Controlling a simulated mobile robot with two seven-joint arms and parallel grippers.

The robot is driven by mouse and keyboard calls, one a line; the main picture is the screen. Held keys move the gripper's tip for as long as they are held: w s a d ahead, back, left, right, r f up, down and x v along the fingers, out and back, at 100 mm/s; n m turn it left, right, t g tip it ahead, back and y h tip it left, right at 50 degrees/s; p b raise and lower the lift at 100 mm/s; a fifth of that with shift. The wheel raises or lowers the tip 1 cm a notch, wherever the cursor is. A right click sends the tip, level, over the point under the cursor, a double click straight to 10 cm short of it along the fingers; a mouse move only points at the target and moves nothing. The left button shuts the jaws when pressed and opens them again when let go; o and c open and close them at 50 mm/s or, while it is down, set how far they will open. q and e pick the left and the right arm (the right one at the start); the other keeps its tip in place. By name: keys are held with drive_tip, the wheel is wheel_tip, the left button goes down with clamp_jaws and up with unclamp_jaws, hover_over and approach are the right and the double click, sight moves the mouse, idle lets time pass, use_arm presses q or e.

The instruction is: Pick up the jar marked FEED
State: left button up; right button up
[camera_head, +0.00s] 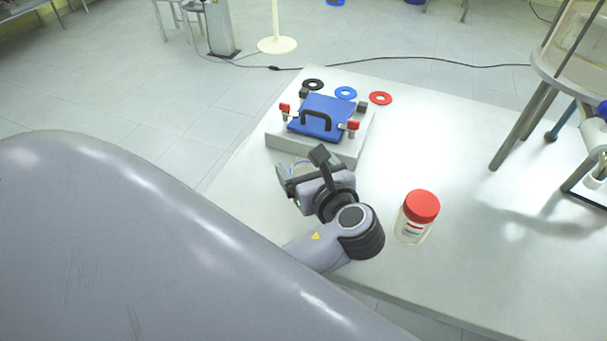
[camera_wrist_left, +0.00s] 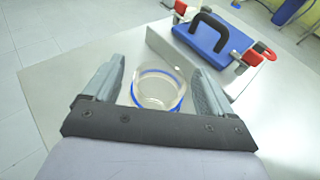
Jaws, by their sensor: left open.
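A clear jar with a red screw lid (camera_head: 422,207) and a white label with red stands upright on the table, right of my left arm. Its label is too small to read, so I cannot tell whether it says FEED. My left gripper (camera_head: 290,180) is left of this jar, near the grey block, and partly hidden by its own wrist. In the left wrist view the gripper (camera_wrist_left: 158,68) is open. A clear glass vessel with a blue ring (camera_wrist_left: 160,88) shows between its fingers; I cannot tell whether they touch it. No marking is readable on it. My right gripper is not in view.
A grey block (camera_head: 345,153) with a blue handled plate (camera_head: 325,113) and red-ended clamps stands beyond the gripper. Black, blue and red rings (camera_head: 380,98) lie behind it. A metal-legged stand (camera_head: 520,120) is at the right. The white table (camera_head: 450,140) is clear between them.

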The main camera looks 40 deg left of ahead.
use_arm(q)
drive_tip(key=shift+w+a, duration=0.1)
idle(0.3)
drive_tip(key=c, duration=1.6)
